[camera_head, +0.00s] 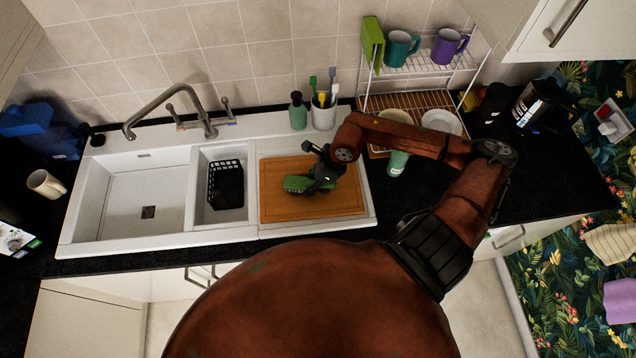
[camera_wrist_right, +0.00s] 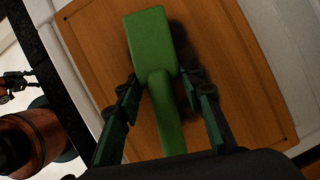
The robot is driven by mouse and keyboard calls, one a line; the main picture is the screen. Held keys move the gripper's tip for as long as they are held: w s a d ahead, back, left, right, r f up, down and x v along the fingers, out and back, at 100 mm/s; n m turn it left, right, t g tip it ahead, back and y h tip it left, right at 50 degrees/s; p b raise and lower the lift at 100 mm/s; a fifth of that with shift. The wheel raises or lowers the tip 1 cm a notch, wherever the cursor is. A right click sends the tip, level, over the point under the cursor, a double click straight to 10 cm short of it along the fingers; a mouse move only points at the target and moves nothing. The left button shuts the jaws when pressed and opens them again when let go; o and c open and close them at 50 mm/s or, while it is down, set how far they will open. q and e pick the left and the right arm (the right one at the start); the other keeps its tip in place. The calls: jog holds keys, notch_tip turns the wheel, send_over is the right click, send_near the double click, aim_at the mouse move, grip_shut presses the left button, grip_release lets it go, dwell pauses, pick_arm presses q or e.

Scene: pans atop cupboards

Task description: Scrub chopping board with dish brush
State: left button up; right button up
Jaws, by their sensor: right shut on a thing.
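The wooden chopping board (camera_head: 340,203) lies flat on the white drainer at the right of the sink. It fills much of the right wrist view (camera_wrist_right: 237,50). The green dish brush (camera_head: 296,184) is over the board's left-middle part. My right gripper (camera_head: 322,180) is shut on the brush's handle, with a finger on each side of it in the right wrist view (camera_wrist_right: 160,100). The brush head (camera_wrist_right: 150,42) points away from the gripper, and its underside is hidden. I cannot tell for sure whether it touches the board.
The sink (camera_head: 135,205) and a small basin with a black basket (camera_head: 226,185) lie left of the board. A green bottle (camera_head: 298,111) and a white pot of brushes (camera_head: 323,117) stand behind it. A dish rack (camera_head: 420,95) with mugs stands at the back right.

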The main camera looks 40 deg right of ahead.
jog(key=shift+a+f, duration=0.15)
jog(key=shift+a, duration=0.05)
jog(key=shift+s+d, duration=0.25)
jog(key=shift+d, duration=0.25)
jog(key=shift+s+d, duration=0.25)
jog(key=shift+d, duration=0.2)
jog(key=shift+s+d+r, duration=0.1)
jog(key=shift+s+d, duration=0.25)
jog(key=shift+d, duration=0.2)
jog(key=shift+s+d+r, duration=0.1)
jog(key=shift+s+d, duration=0.2)
jog(key=shift+d, duration=0.25)
